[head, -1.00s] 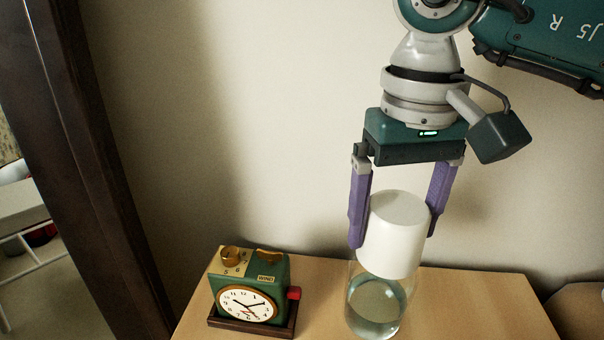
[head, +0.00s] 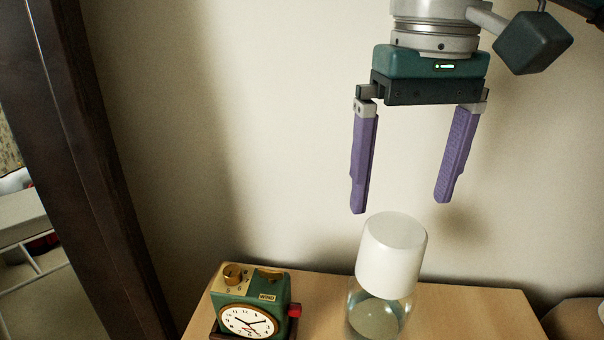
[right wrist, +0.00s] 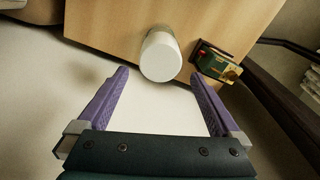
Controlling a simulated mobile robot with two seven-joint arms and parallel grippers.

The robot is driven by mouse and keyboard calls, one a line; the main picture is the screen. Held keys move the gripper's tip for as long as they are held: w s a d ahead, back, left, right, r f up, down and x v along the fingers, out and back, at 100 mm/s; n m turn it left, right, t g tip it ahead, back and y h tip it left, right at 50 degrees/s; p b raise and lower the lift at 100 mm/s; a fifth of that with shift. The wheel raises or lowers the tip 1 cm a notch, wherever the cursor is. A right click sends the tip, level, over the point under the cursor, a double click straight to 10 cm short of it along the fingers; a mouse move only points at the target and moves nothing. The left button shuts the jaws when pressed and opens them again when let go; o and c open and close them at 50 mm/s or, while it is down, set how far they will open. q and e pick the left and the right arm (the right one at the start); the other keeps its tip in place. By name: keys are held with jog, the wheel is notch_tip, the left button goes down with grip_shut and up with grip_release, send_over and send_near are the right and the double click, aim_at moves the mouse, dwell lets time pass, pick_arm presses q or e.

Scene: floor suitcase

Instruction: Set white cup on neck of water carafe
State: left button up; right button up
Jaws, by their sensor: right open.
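The white cup (head: 392,256) sits upside down over the neck of the glass water carafe (head: 378,316), which stands on the wooden top. Water shows in the lower part of the carafe, below the cup. My right gripper (head: 400,207) is open and empty above the cup, with its purple fingers clear of it. In the right wrist view, the cup (right wrist: 161,57) lies beyond the gap between the open fingertips (right wrist: 160,75) and hides most of the carafe. My left gripper is not in view.
A green and gold clock (head: 248,306) with a red knob stands left of the carafe on the wooden top (head: 470,310). The pale wall (head: 270,130) is close behind. A dark upright frame (head: 90,170) stands at the left.

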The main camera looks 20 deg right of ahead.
aim_at(396, 227)
notch_tip(396, 227, up, 4)
jog(key=shift+r, duration=0.15)
dwell(0.4)
